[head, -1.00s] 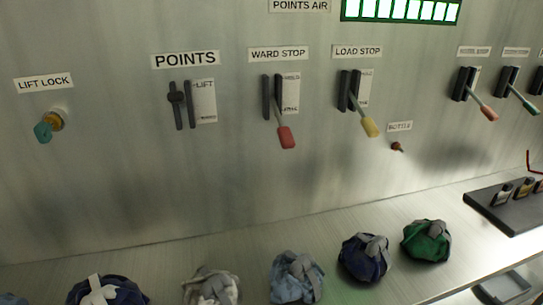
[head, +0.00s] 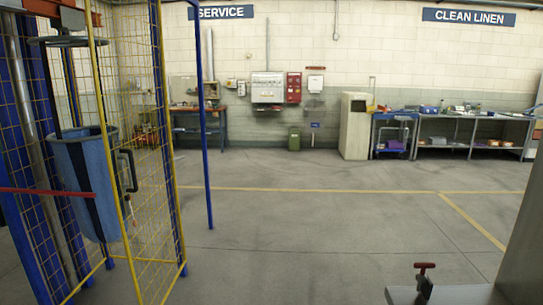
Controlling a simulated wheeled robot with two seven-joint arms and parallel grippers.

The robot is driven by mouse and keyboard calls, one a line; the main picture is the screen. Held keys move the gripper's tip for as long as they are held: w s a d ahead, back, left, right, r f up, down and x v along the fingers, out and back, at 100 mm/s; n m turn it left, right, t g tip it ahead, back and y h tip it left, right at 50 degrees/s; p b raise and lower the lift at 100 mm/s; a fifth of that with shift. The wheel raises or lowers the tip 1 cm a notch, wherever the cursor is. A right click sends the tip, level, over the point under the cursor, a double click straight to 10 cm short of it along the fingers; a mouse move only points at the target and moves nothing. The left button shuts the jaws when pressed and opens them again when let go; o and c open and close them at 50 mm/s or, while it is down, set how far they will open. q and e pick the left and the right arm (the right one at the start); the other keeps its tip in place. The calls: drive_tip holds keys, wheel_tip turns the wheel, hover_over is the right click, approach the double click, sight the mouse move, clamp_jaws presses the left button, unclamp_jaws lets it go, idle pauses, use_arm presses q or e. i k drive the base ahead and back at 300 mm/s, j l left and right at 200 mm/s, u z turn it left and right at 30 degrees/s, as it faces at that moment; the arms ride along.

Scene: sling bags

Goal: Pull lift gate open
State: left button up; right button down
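The lift gate (head: 174,150) is a yellow-framed wire mesh panel at the left of the head view, beside blue posts. A black upright handle (head: 128,170) shows on the yellow frame. I cannot tell from this angle whether the gate is fully closed. A blue sling bag (head: 85,180) hangs behind the yellow frame, under a dark ring. Neither of my grippers is in view.
A blue post (head: 203,120) stands just right of the gate. The grey floor (head: 300,230) with yellow lines is open in the middle. A grey surface with a red-handled fitting (head: 424,280) is at the lower right.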

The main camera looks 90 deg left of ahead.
sight(87, 2)
drive_tip(key=u, duration=3.65)
drive_tip(key=i+l, duration=0.3)
drive_tip(key=i, duration=0.15)
drive_tip(key=i+l, duration=0.3)
drive_tip(key=i+l+z, duration=0.05)
drive_tip(key=i, duration=0.05)
